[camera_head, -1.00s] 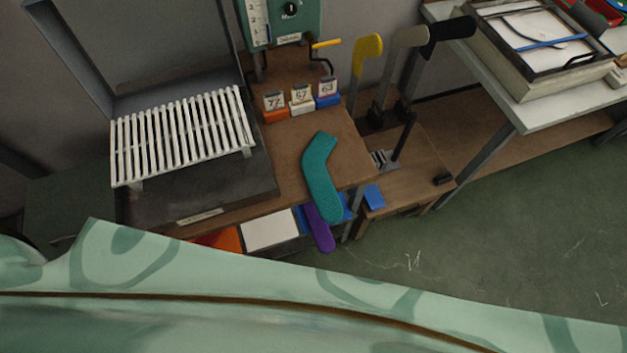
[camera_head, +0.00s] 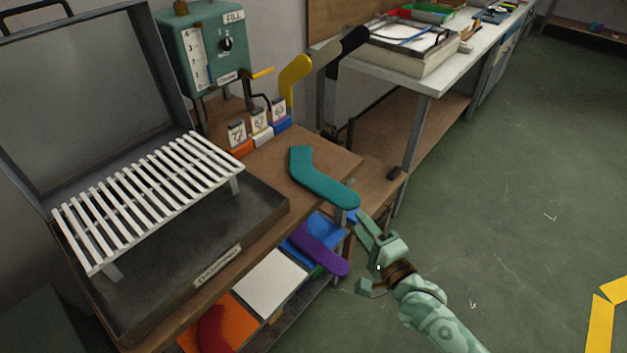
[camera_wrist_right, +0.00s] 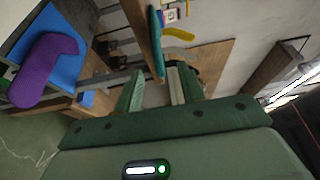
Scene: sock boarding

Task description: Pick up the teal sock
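The teal sock (camera_head: 320,181) lies flat and bent on the brown wooden bench top (camera_head: 335,160), with its lower right end at or past the bench edge. In the right wrist view, the sock (camera_wrist_right: 156,42) shows as a thin teal strip along the bench edge, ahead of the fingers. My right gripper (camera_head: 358,252) is open and empty, just off the bench edge below the sock's end. Its two spread fingers also show in the right wrist view (camera_wrist_right: 156,88). No contact with the sock shows. My left gripper is not in view.
A purple sock (camera_head: 318,250) lies on a blue surface below the bench top. A white slatted rack (camera_head: 150,195) stands on a dark tray at left. Number tags and a yellow upright form (camera_head: 292,80) stand behind. Green floor (camera_head: 520,200) at right is clear.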

